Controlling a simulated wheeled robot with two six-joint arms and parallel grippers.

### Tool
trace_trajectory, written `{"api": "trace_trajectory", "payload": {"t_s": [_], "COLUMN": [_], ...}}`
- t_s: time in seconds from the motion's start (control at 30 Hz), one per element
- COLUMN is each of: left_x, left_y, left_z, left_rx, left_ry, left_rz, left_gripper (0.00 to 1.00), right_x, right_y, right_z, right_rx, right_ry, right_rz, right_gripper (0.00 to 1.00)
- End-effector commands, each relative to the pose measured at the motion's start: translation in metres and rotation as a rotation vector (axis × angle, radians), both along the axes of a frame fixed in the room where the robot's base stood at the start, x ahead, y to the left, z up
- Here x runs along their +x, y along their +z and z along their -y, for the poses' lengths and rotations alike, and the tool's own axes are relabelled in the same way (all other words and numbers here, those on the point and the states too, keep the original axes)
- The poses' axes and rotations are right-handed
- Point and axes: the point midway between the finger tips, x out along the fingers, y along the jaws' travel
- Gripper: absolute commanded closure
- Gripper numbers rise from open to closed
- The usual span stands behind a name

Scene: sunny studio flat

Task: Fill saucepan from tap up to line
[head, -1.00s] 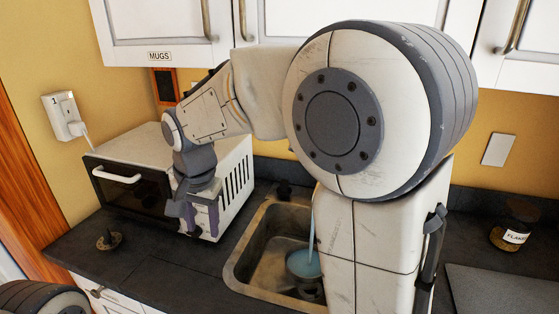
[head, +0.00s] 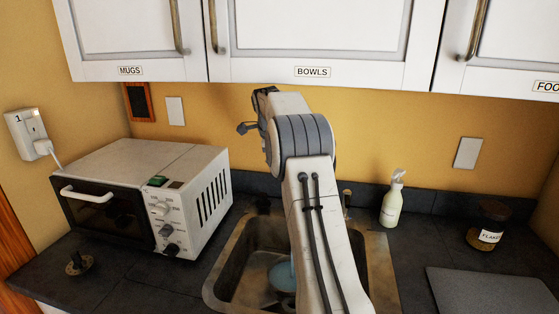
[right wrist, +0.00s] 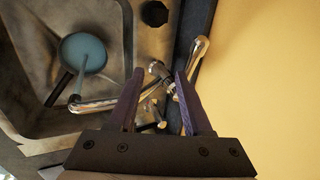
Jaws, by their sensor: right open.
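The saucepan (head: 283,277) sits in the sink (head: 232,262), partly hidden behind my right arm. The right wrist view shows it from above (right wrist: 84,50), with blue water inside and a dark handle. A blue stream runs into it from the spout of the chrome tap (right wrist: 105,103). I cannot make out a fill line or the water level against it. My right gripper (right wrist: 159,72) is open, its purple fingers on either side of the tap's middle fittings; I cannot tell whether they touch. In the head view it is mostly hidden behind my arm. My left gripper is out of view.
A toaster oven (head: 192,178) stands left of the sink. A spray bottle (head: 392,203), a labelled jar (head: 488,225) and a dark grey board (head: 490,290) are on the right. Cupboards (head: 320,40) hang above. A black round knob (right wrist: 154,13) is on the sink rim.

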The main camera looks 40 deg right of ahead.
Motion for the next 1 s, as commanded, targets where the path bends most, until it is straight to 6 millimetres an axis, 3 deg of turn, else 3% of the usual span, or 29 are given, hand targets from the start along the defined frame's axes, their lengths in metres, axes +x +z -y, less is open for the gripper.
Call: {"api": "trace_trajectory", "payload": {"t_s": [0.03, 0.4, 0.5, 0.7, 1.0], "left_x": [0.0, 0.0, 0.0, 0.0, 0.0], "left_y": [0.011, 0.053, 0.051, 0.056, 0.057], "left_z": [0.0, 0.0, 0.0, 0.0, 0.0], "left_rx": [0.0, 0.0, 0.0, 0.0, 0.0], "left_ry": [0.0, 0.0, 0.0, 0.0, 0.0], "left_rz": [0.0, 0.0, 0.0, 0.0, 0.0], "left_gripper": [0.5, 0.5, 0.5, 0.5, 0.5], "right_x": [0.006, 0.038, 0.041, 0.047, 0.049], "right_y": [0.004, 0.004, -0.02, -0.041, -0.047], "right_z": [0.007, 0.043, 0.047, 0.053, 0.055], "right_rx": [0.001, 0.001, 0.002, 0.001, -0.001], "right_ry": [-0.002, 0.001, 0.001, 0.002, 0.002], "right_rz": [-0.001, -0.001, -0.004, -0.002, 0.001], "right_gripper": [0.51, 0.51, 0.51, 0.51, 0.51]}}
